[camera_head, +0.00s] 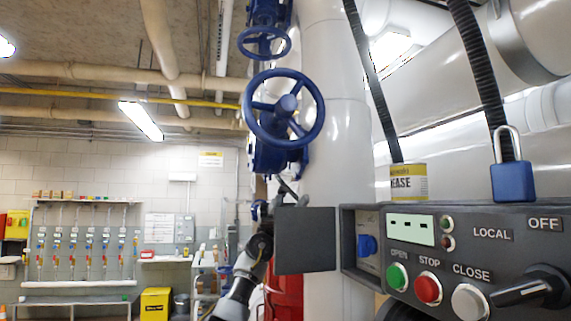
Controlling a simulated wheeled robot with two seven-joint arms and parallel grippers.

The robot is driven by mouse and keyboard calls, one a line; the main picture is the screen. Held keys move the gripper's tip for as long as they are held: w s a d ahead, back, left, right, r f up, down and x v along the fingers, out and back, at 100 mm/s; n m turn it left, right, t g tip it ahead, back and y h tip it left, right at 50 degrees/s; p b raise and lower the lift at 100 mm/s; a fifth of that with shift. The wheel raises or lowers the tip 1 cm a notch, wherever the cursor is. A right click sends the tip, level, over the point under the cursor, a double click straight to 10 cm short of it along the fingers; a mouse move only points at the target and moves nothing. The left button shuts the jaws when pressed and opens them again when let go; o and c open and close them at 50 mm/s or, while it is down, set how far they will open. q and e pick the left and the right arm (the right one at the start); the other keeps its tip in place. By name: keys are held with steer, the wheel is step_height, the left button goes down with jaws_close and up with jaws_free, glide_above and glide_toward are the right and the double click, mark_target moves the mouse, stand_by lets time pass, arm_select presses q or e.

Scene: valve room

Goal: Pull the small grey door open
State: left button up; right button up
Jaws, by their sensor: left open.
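The small grey door (305,240) stands swung out to the left of the grey control box (480,222). The compartment beside it is uncovered and shows a blue knob (367,245) inside. My left gripper (284,190) is at the door's upper left edge, partly hidden behind it, with its arm coming up from below. Its jaws are open; whether a finger touches the door I cannot tell. My right gripper is not in view.
The box front carries green, red and white buttons and a black rotary switch (530,288). A blue padlock (513,180) and a yellow-labelled can (408,182) stand on top. A blue valve wheel (285,107) is above the gripper. Large white pipes fill the back right.

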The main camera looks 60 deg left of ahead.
arm_select(q)
steer(key=s+d+r+b, duration=0.2)
steer(key=s+d+r, duration=0.5)
steer(key=d, duration=0.4)
steer(key=shift+r, duration=0.6)
steer(key=shift+a+b, duration=0.15)
steer(key=shift+b, duration=0.15)
